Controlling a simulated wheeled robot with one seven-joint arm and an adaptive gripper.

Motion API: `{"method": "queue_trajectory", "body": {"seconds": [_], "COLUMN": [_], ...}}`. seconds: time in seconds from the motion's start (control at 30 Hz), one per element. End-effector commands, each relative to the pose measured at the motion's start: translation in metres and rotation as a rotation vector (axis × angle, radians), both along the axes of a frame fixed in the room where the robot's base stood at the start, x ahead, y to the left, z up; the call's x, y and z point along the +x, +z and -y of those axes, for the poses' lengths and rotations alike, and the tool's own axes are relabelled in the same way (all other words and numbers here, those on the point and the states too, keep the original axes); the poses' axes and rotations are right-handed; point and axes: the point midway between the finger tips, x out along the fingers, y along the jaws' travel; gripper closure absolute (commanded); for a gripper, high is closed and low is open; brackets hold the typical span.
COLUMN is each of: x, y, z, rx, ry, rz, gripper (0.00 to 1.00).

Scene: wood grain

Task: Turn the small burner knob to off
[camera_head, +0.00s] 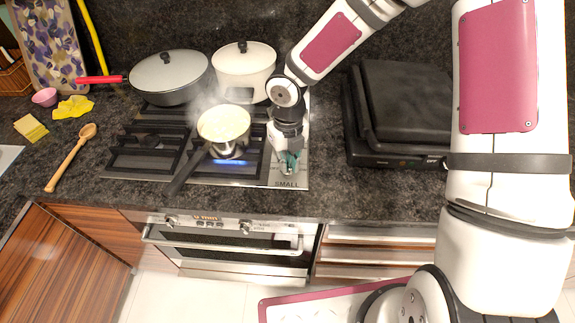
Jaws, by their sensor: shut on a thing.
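The gas hob (248,178) is set in a dark stone counter, with the printed label SMALL at its front right corner. My gripper (287,163) points down at the right edge of the hob, just above that label, and is shut on the small burner knob, which the fingers mostly hide. The knob's angle cannot be read. A blue flame (229,161) burns at the front burner under a small steaming saucepan (223,124), whose dark handle reaches toward the front left.
A lidded pan (169,76) with a red handle and a white lidded pot (244,70) stand behind. A black grill (405,115) is to the right. A wooden spoon (70,158) lies left. The oven door handle (222,247) runs below the counter.

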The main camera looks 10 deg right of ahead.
Motion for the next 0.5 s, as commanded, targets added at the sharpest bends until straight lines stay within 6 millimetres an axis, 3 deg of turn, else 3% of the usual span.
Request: {"method": "queue_trajectory", "body": {"seconds": [0.23,0.5], "x": [-0.0004,-0.0003], "y": [-0.0007,-0.0011], "z": [0.0,0.0002], "rx": [0.001,0.001], "ry": [0.043,0.355], "rz": [-0.002,-0.003], "gripper": [1.0,1.0]}}
